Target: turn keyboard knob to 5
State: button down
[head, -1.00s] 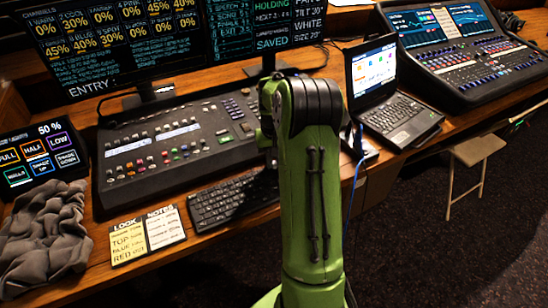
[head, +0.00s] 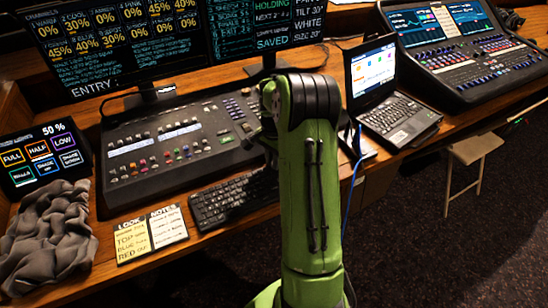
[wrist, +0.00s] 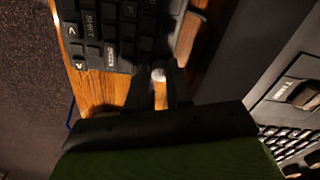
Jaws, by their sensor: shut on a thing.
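A black keyboard (head: 235,200) lies on the wooden desk in front of the large control console; its right end is hidden behind my arm in the head view. In the wrist view the keyboard (wrist: 115,35) fills the upper left. A small pale round knob (wrist: 158,74) shows at the keyboard's edge, between the tips of my gripper (wrist: 159,88). My gripper is shut on the knob, with one dark finger on each side. Its number marks and pointer cannot be made out. In the head view my gripper is hidden behind my green arm.
The lighting console (head: 175,145) stands behind the keyboard, with a monitor (head: 110,45) above it. Paper notes (head: 150,235) and a grey cloth (head: 50,240) lie to the left. A laptop (head: 395,110) and a second console (head: 465,55) stand to the right.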

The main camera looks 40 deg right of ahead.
jog(key=m, duration=0.4)
jog(key=shift+m, duration=0.3)
jog(key=m, duration=0.3)
jog(key=shift+m, duration=0.4)
jog(key=m, duration=0.4)
jog(key=shift+m, duration=1.7)
jog(key=c, duration=1)
grip_release()
notch_tip(320, 180, up, 16)
jog(key=p, duration=0.4)
jog(key=shift+f, duration=0.1)
